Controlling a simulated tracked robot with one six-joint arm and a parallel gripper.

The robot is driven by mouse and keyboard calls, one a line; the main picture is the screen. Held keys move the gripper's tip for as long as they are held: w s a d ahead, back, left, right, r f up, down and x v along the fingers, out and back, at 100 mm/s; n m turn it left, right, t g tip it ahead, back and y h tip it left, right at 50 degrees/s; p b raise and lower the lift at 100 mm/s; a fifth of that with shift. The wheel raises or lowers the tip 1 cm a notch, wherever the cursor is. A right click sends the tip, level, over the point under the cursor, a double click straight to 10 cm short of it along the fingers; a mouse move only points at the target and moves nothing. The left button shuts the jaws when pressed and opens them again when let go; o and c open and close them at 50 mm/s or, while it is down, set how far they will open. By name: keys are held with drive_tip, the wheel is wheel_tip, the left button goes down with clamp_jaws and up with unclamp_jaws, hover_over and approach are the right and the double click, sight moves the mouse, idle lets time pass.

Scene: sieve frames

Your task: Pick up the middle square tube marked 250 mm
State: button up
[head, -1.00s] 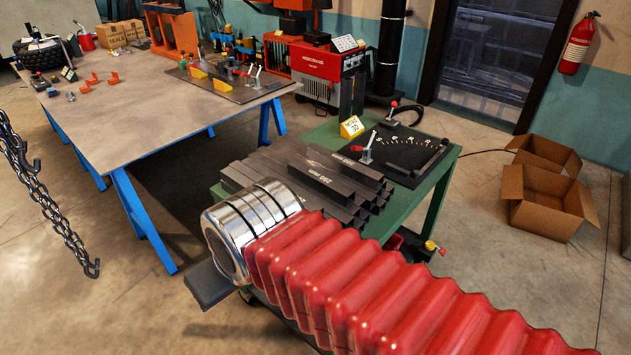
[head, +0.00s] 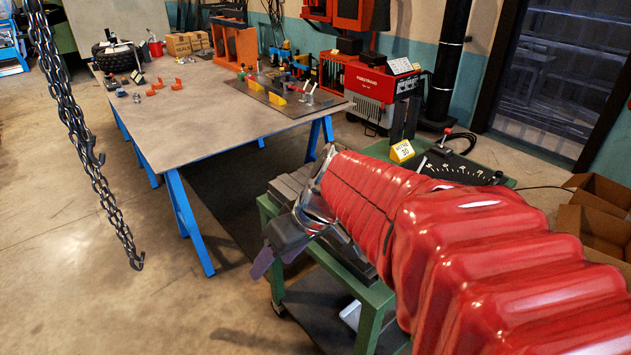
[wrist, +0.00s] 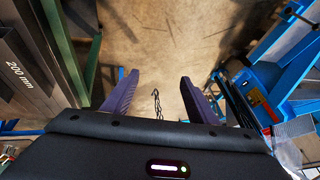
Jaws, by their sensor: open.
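The grey square tubes (head: 290,186) lie on the green cart, mostly hidden behind my red-sleeved arm in the head view. In the wrist view one dark tube marked 200 mm (wrist: 20,75) lies at the left edge. No 250 mm mark is readable now, so I cannot tell which tube is the middle one. My gripper (head: 278,264) hangs beside the cart's left end, off the tubes. In the wrist view its two purple fingers (wrist: 160,82) are apart, with only floor and a chain between them.
The green cart (head: 266,207) stands under my arm. A large table with blue legs (head: 195,225) is at the left. Chains (head: 75,130) hang at the far left. Cardboard boxes (head: 592,235) stand at the right.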

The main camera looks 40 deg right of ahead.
drive_tip(key=w+d+f+t+y, duration=0.1)
drive_tip(key=w+d+t, duration=0.15)
drive_tip(key=d, duration=0.45)
drive_tip(key=w+d+f+t, duration=0.1)
drive_tip(key=w+d, duration=0.2)
drive_tip(key=d, duration=0.3)
drive_tip(key=w+d+f+t+y, duration=0.1)
drive_tip(key=w+d+f+t, duration=0.1)
drive_tip(key=d, duration=0.5)
drive_tip(key=s+d+f+t+h, duration=0.1)
drive_tip(key=d, duration=0.5)
drive_tip(key=s+d+f+t+h, duration=0.1)
drive_tip(key=d+f+h, duration=0.1)
drive_tip(key=d, duration=0.5)
drive_tip(key=s+d+f+m+t+h, duration=0.1)
drive_tip(key=s+d, duration=0.1)
drive_tip(key=d, duration=0.5)
drive_tip(key=shift+d+f+t+h, duration=0.2)
drive_tip(key=shift+f+t+h, duration=0.1)
drive_tip(key=shift+t, duration=0.05)
drive_tip(key=shift+x, duration=4.35)
drive_tip(key=shift+a, duration=0.1)
